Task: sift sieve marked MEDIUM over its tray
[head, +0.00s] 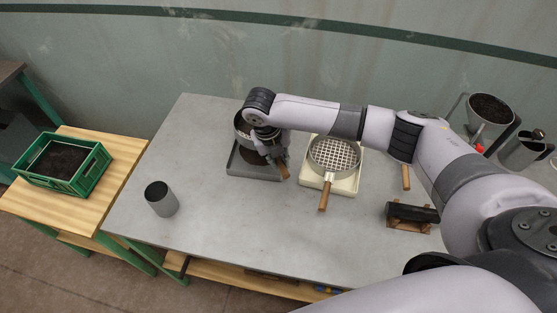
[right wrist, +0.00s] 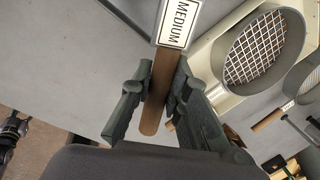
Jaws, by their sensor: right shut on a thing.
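The sieve marked MEDIUM (head: 241,123) is round and metal, over a dark grey tray (head: 240,172) left of centre in the head view. My right arm hides much of the sieve. Its white MEDIUM label (right wrist: 178,22) and wooden handle (right wrist: 160,88) show in the right wrist view. My right gripper (head: 278,163) is shut on that handle, with a finger on each side in the right wrist view (right wrist: 154,88). Dark material shows in the tray below the sieve. I cannot tell the gap between sieve and tray. My left gripper is not in view.
A coarser-meshed sieve (head: 335,154) sits on a cream tray (head: 345,186) just right. A metal cup (head: 161,199) stands at the table's left. A green crate of soil (head: 94,178) is on the wooden side table. A dark cylinder on a wooden stand (head: 411,214) lies at the right.

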